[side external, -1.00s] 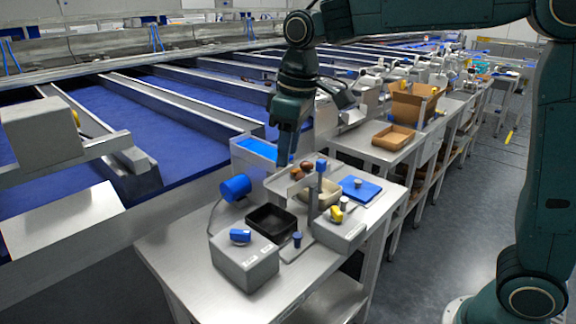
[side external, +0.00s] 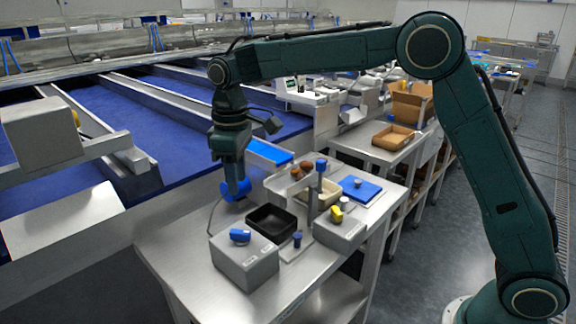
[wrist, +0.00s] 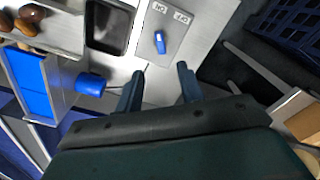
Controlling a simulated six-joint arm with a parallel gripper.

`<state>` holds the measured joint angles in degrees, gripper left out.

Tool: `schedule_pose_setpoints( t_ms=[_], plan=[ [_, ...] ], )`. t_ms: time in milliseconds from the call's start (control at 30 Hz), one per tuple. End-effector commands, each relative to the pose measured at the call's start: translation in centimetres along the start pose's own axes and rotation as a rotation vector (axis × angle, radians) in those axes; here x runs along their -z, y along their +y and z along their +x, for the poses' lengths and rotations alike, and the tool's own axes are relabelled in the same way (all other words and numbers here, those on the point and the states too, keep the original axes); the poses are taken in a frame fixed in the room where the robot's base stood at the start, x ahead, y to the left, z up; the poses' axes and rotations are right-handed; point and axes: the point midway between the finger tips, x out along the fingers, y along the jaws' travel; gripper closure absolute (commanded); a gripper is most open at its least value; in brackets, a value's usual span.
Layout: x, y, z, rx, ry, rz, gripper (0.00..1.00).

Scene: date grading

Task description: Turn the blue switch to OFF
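The blue switch (side external: 240,236) is a small blue knob on top of a grey box (side external: 245,268) at the near left of the steel table. In the wrist view the blue switch (wrist: 160,43) shows ahead of the fingertips, its long side nearly upright in the picture. My gripper (side external: 240,192) points down, above and behind the box, apart from the switch. In the wrist view my gripper (wrist: 160,74) has its two fingers spread with nothing between them.
A black tray (side external: 271,234) stands beside the box. A second grey box (side external: 340,234) bears a yellow knob (side external: 337,214). A blue cylinder (wrist: 91,84) with a cable is close to my gripper. Dates (wrist: 30,14) lie on a metal tray. A blue-topped post (side external: 321,165) stands upright.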

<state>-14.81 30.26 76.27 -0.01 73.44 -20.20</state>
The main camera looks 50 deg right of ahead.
Motion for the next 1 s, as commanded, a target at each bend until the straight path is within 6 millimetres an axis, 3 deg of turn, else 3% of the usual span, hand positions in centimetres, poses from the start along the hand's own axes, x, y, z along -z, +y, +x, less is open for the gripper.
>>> schedule_pose_setpoints(
  t_ms=[267,1000],
  plan=[
    [-0.1,0.0,2.2,0.001,-0.004,0.001,0.62],
    [-0.1,0.0,12.4,0.001,-0.002,0.001,0.62]
  ],
)
